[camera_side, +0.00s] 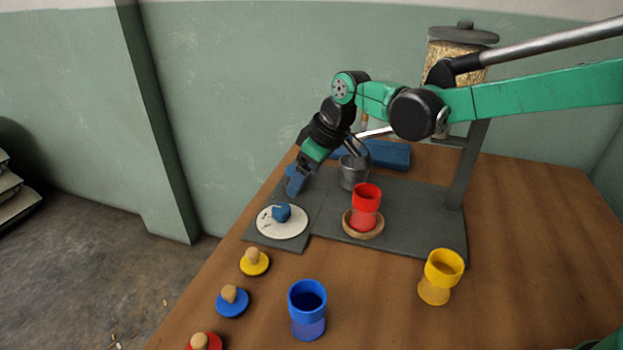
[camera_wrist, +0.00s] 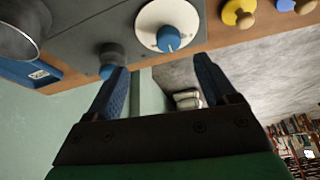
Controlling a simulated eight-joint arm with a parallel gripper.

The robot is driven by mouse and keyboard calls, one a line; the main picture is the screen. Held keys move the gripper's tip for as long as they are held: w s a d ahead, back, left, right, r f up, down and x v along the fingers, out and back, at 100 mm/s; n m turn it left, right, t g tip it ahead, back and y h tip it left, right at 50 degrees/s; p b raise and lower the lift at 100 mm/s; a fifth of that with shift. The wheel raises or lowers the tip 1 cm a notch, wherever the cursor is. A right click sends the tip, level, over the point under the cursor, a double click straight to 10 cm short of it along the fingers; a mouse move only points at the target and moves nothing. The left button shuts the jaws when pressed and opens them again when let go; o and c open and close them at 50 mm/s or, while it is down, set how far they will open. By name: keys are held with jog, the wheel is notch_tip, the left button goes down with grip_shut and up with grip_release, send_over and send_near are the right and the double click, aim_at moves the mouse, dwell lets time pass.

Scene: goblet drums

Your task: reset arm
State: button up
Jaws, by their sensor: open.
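My gripper (camera_side: 295,184) is at the back left edge of the grey machine base, above and behind the white dial. In the wrist view its blue fingers (camera_wrist: 161,78) are spread apart with nothing between them. A red goblet drum (camera_side: 366,204) stands upright on a round wooden ring (camera_side: 363,226) on the base. A blue goblet drum (camera_side: 308,309) and a yellow goblet drum (camera_side: 441,275) stand upright on the wooden table. A white dial (camera_side: 282,222) with a blue knob (camera_side: 282,212) lies at the base's left; it also shows in the wrist view (camera_wrist: 150,22).
Yellow (camera_side: 255,263), blue (camera_side: 232,302) and red (camera_side: 205,342) knobbed lids lie along the table's left edge. A metal cup (camera_side: 353,172) and a grain-filled jar (camera_side: 457,48) are behind the red drum. A blue block (camera_side: 388,153) lies at the back. The right side of the table (camera_side: 530,220) is clear.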

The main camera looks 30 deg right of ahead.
jog(key=s+d+r+m+t+h, duration=0.1)
jog(key=s+d+m, duration=0.2)
jog(key=s+d, duration=0.3)
jog(key=s+d+r+m+t+h, duration=0.1)
jog(key=s+d+m, duration=0.3)
jog(key=s, duration=0.7)
jog(key=shift+s+d+r+t+h, duration=0.3)
jog(key=shift+d+r+t, duration=0.4)
jog(key=shift+d, duration=0.55)
